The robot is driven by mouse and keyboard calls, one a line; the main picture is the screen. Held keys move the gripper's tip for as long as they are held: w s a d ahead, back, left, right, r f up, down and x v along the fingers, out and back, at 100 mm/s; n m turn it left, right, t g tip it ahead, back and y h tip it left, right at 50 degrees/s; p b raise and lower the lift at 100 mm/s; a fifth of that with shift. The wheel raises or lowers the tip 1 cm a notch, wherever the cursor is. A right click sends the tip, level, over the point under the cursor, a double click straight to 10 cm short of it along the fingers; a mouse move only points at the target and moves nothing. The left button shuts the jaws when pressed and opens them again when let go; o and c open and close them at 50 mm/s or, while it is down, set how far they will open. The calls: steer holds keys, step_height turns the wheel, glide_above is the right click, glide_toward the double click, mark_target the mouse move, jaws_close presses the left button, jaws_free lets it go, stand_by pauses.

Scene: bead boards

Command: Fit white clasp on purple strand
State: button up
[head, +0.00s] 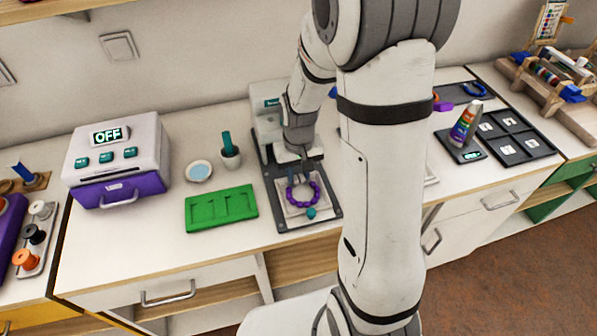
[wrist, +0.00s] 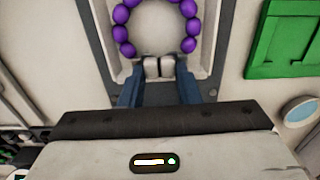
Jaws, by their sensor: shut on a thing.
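The purple strand (head: 317,188) is a ring of round beads lying on a pale tray in the head view. In the wrist view the purple strand (wrist: 122,32) arches at the top, with a gap in the ring facing my gripper. My gripper (wrist: 159,70) has blue fingers shut on the white clasp (wrist: 152,67), two small pale blocks side by side. The clasp sits at the gap, between the strand's two ends. I cannot tell whether it touches the beads. In the head view my gripper (head: 298,176) is at the strand's far side, and the clasp is not clear.
The counter's front left is clear.

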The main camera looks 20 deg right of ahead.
mark_target(299, 177)
steer(key=shift+s+f+b, duration=0.4)
steer(key=shift+s+f, duration=0.3)
steer(key=shift+f, duration=0.2)
stand_by(0.4)
steer(key=o, duration=0.7)
steer(key=shift+r, duration=0.1)
steer(key=shift+w+r+p, duration=0.25)
steer(key=shift+r+p, duration=0.4)
steer(key=shift+p, duration=0.05)
steer(key=shift+w+r+p, duration=0.15)
steer(key=shift+r+p, duration=0.9)
steer(key=shift+r, duration=0.45)
steer(key=shift+r+p, duration=1.05)
steer(key=shift+r, duration=0.45)
steer(key=shift+o, duration=0.4)
